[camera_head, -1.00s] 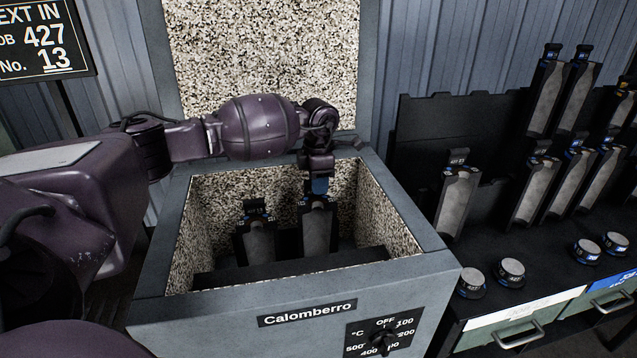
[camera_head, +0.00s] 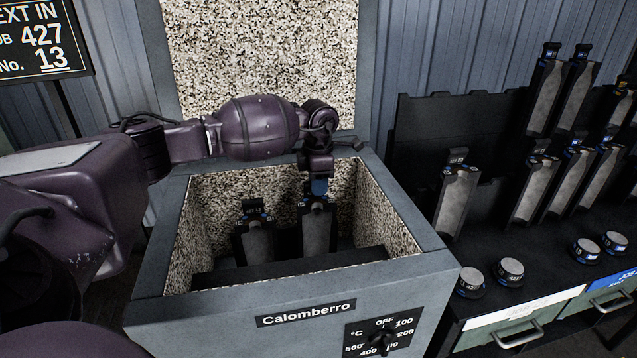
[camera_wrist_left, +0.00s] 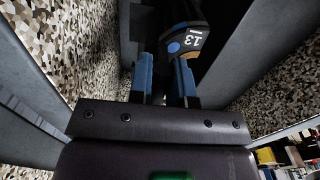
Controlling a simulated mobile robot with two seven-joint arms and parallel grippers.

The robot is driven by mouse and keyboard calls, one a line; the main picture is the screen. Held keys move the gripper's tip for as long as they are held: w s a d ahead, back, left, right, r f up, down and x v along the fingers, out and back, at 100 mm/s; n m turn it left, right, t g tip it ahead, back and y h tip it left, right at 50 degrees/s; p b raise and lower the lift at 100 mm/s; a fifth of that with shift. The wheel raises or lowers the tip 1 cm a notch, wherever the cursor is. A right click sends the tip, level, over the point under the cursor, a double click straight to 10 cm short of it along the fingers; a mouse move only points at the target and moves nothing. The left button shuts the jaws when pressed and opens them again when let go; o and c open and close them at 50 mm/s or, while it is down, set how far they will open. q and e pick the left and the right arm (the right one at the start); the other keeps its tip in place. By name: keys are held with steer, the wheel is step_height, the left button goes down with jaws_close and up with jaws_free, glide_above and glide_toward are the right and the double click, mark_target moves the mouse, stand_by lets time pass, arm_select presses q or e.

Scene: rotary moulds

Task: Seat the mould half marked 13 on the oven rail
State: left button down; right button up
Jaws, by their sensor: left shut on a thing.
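The open oven (camera_head: 300,285), labelled Calomberro, stands in the middle of the head view. Two grey mould halves with dark tops stand inside it side by side: a left one (camera_head: 257,243) and a right one (camera_head: 318,232). My left gripper (camera_head: 319,188) reaches down into the oven and is shut on the top of the right one. In the left wrist view the blue fingers of my left gripper (camera_wrist_left: 164,82) are close to a label reading 13 on the mould half (camera_wrist_left: 192,42). The lower ends of both mould halves and the rail are hidden behind a dark bar (camera_head: 290,268). My right gripper is not in view.
The oven's speckled lid (camera_head: 260,50) stands open behind. A dark rack (camera_head: 430,130) with several mould halves and round weights is at the right. A sign (camera_head: 40,40) at the left reads job 427, No. 13.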

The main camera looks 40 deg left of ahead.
mark_target(317, 215)
arm_select(q)
steer(key=shift+w+f, duration=0.1)
steer(key=shift+f, duration=0.15)
stand_by(1.2)
steer(key=shift+f, duration=0.2)
stand_by(0.8)
steer(key=shift+f+b, duration=0.35)
steer(key=shift+f, duration=0.2)
stand_by(0.4)
steer(key=c, duration=1)
jaws_free()
steer(key=shift+c, duration=0.2)
steer(key=shift+o, duration=0.3)
steer(key=shift+s+f, duration=0.2)
steer(key=shift+f, duration=0.25)
steer(key=shift+r, duration=0.1)
